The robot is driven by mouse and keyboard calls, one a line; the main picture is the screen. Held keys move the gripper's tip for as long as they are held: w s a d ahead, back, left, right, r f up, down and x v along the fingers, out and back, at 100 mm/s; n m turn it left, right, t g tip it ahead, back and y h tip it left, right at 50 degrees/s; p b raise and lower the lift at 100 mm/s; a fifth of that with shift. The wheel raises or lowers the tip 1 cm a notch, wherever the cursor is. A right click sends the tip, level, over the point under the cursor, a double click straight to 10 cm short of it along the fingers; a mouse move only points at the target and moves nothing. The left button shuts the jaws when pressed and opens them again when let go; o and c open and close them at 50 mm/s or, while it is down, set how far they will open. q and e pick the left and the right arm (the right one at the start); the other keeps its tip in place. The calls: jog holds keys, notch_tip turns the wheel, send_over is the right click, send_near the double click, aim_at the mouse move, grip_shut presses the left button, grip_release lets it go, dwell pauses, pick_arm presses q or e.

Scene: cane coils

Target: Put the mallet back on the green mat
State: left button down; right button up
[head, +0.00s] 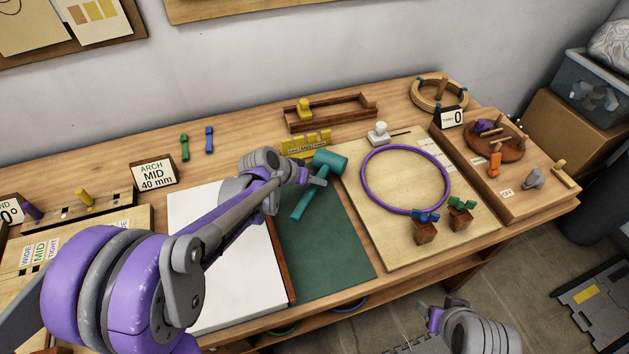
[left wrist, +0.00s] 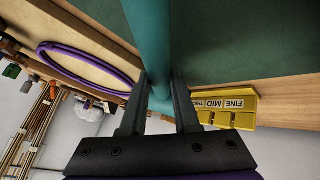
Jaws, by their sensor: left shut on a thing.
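The teal mallet (head: 302,203) shows over the far part of the green mat (head: 325,250), its head at the mat's far edge and its handle slanting down to the left. My left gripper (head: 316,181) is shut on the mallet. In the left wrist view the mallet's teal handle (left wrist: 148,40) runs between the two fingers (left wrist: 160,105), with the dark green mat (left wrist: 240,35) behind it. I cannot tell whether the mallet touches the mat. My right gripper (head: 446,309) is beyond the bench's front edge, away from the mallet; its jaw opening is unclear.
A yellow block marked FINE MID (head: 306,145) stands just behind the mat. A white sheet (head: 215,240) lies left of it, past a brown strip. A pale board (head: 400,245) with a purple ring (head: 365,182) lies to the right. The mat's near part is bare.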

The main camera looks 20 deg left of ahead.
pick_arm(q)
jog(key=shift+f, duration=0.25)
jog(key=c, duration=0.6)
grip_release()
jog(key=shift+c, duration=0.2)
jog(key=shift+r, duration=0.1)
jog(key=shift+r, duration=0.3)
jog(key=v, duration=1.1)
jog(key=s+f+y, duration=0.1)
jog(key=s+f, duration=0.1)
jog(key=s, duration=0.5)
jog(key=s+d+f+y, duration=0.1)
jog(key=s+f+y, duration=0.1)
jog(key=s, duration=0.5)
jog(key=s+f+n+g+y, duration=0.1)
jog(key=s+f, duration=0.1)
jog(key=s, duration=0.5)
jog(key=shift+d+y, duration=0.25)
jog(key=shift+y, duration=0.15)
